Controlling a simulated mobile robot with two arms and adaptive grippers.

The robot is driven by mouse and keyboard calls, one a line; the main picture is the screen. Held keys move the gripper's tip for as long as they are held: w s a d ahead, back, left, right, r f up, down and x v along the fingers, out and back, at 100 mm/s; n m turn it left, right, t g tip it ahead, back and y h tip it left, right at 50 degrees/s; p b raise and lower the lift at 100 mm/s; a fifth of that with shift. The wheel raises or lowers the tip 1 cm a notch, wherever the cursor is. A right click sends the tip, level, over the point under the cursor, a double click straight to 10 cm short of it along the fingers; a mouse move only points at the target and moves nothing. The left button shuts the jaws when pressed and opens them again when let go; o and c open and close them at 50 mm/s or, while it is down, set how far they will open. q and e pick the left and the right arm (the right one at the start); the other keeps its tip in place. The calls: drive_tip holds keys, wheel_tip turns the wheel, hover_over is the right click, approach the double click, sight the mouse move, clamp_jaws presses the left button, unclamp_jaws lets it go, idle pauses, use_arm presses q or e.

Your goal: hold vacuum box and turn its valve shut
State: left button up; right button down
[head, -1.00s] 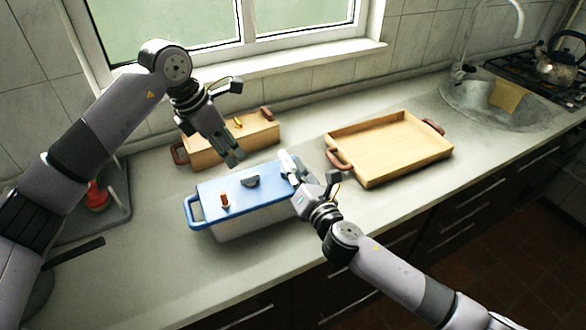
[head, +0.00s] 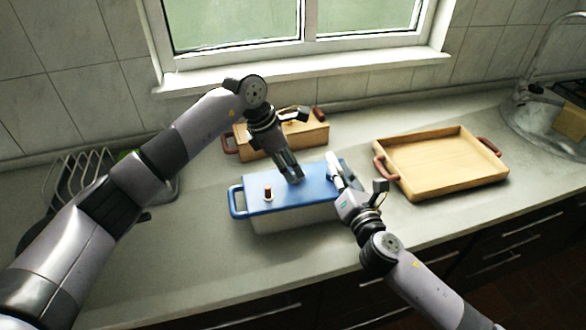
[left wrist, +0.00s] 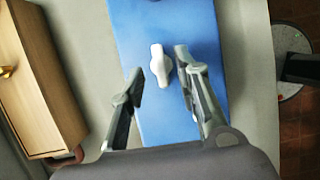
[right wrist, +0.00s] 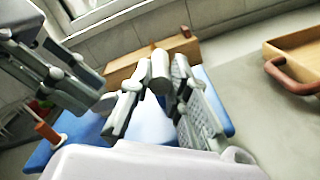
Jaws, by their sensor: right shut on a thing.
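The vacuum box (head: 300,213) has a pale body, a blue lid and a blue loop handle at its left end. It stands on the counter. A pale grey valve knob (left wrist: 160,65) sits on the lid. My left gripper (head: 292,178) points down over the lid, hiding the valve in the head view. In the left wrist view its open fingers stand on either side of the knob, with a gap visible on the left side.
A small red-topped fitting (head: 268,192) stands on the lid's left part. A wooden box (head: 310,135) with dark red handles is behind. An empty wooden tray (head: 440,165) is to the right, and a dish rack (head: 85,175) to the left. The front counter is clear.

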use_arm(q)
drive_tip(key=shift+x, duration=1)
clamp_jaws()
